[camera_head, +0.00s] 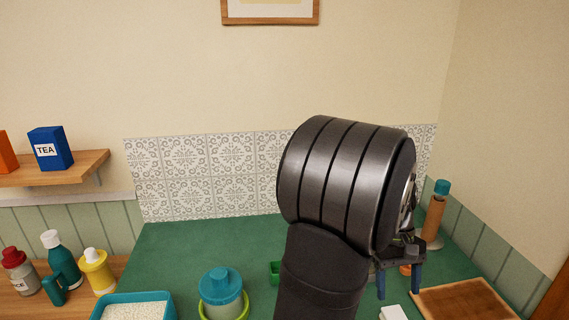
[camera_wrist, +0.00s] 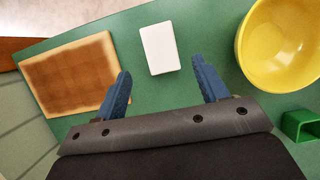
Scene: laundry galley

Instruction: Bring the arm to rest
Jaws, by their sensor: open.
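A white block (camera_wrist: 160,48) lies on the counter beyond the fingertips. It also shows in part at the bottom edge of the head view (camera_head: 393,313).
A brown board (camera_wrist: 70,75) lies left of the fingers, a yellow bowl (camera_wrist: 283,42) and a green container (camera_wrist: 302,125) to the right. A teal-lidded jar (camera_head: 221,290), a teal tray of white grains (camera_head: 134,298) and a tall teal-topped cylinder (camera_head: 435,213) stand around.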

